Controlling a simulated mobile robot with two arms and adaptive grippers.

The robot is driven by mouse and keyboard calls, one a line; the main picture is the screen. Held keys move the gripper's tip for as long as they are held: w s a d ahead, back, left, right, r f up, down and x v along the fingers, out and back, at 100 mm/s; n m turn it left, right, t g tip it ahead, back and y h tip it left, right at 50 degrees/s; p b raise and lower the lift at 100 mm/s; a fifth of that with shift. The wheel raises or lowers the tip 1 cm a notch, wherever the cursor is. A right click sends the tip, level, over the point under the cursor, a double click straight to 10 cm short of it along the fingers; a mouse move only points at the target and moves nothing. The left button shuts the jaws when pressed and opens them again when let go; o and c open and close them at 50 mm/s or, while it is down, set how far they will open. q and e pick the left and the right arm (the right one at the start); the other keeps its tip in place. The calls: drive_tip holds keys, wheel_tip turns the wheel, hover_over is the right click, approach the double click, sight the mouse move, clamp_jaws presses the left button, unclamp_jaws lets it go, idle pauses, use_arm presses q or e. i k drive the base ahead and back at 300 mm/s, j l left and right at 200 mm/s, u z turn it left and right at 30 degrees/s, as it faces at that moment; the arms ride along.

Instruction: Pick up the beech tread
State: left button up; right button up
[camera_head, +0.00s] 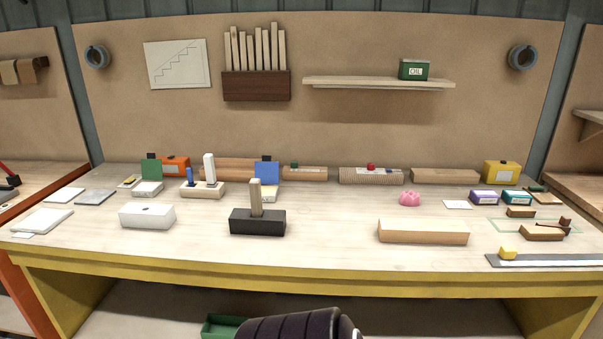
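A long pale wooden block (422,236), which looks like the beech tread, lies flat near the front of the workbench (330,258), right of the middle. Its top and front faces show, and nothing covers it. A pale upright wooden piece (256,197) stands in a black block (257,222) left of it; I cannot tell whether that piece is also beech. Neither of my grippers is in view. A dark rounded part at the bottom middle seems to be mine.
A white box (147,215) stands at the front left. A metal ruler (550,260) with a yellow block (508,253) lies at the front right edge. A pink lump (409,199) sits behind the pale block. The bench between black and pale blocks is clear.

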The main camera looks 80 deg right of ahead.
sight(391, 230)
drive_tip(key=z, duration=4.05)
drive_tip(key=j+z, duration=0.2)
drive_tip(key=z, duration=0.2)
drive_tip(key=j+z, duration=0.2)
drive_tip(key=z, duration=0.25)
drive_tip(key=j+z, duration=0.25)
drive_tip(key=z, duration=0.15)
